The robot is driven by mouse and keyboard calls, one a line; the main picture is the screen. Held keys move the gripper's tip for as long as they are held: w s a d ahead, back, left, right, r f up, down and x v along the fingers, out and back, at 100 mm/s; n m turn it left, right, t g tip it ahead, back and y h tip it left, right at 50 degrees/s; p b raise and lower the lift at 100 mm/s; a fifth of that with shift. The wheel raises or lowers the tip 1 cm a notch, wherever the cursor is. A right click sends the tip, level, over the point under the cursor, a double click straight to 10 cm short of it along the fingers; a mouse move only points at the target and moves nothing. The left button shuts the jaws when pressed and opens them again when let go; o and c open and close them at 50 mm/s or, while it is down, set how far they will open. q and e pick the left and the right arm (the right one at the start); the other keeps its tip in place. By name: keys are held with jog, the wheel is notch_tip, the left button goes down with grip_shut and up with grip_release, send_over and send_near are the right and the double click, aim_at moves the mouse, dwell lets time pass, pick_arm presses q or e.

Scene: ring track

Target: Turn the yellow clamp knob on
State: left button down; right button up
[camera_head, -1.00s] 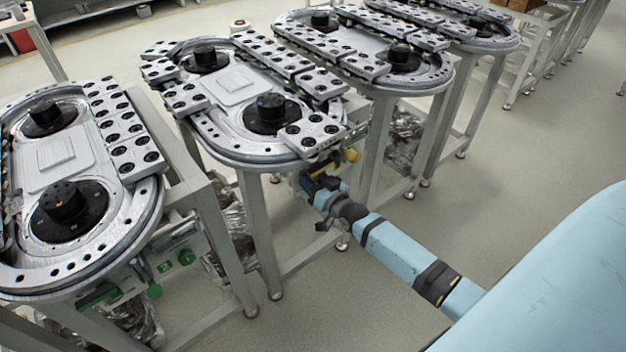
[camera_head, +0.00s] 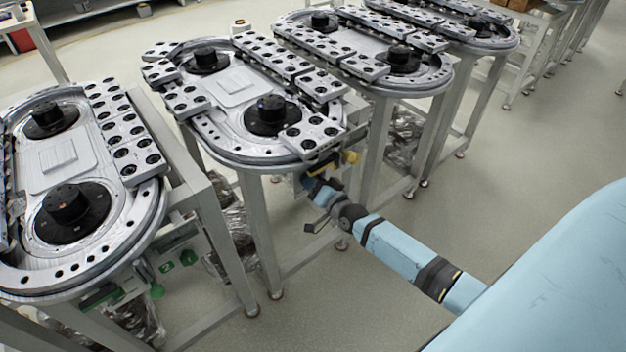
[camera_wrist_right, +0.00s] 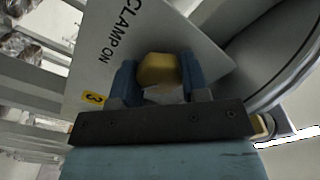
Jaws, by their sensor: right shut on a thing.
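The yellow clamp knob (camera_wrist_right: 158,70) shows in the right wrist view between the two blue fingers of my right gripper (camera_wrist_right: 160,84). The gripper is shut on it. Behind the knob is a light plate (camera_wrist_right: 112,50) lettered "CLAMP ON", with a yellow label marked 3. My left gripper is not in view.
Another ring track (camera_head: 60,255) stands at the left, with a green knob (camera_head: 188,258) below its edge. More tracks stand behind at the right. Table legs (camera_head: 262,235) flank my right arm. The floor at the right is clear.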

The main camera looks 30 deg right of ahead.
jog(key=m, duration=0.2)
jog(key=shift+f+m, duration=0.1)
jog(key=shift+m, duration=0.3)
jog(key=m+b, duration=0.1)
jog(key=m, duration=0.2)
jog(key=shift+m, duration=1.2)
jog(key=shift+m+b, duration=0.55)
jog(key=shift+m, duration=0.55)
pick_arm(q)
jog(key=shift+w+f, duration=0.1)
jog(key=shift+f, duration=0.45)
pick_arm(e)
jog(key=shift+m, duration=0.8)
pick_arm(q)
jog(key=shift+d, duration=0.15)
pick_arm(e)
jog(key=o, duration=0.9)
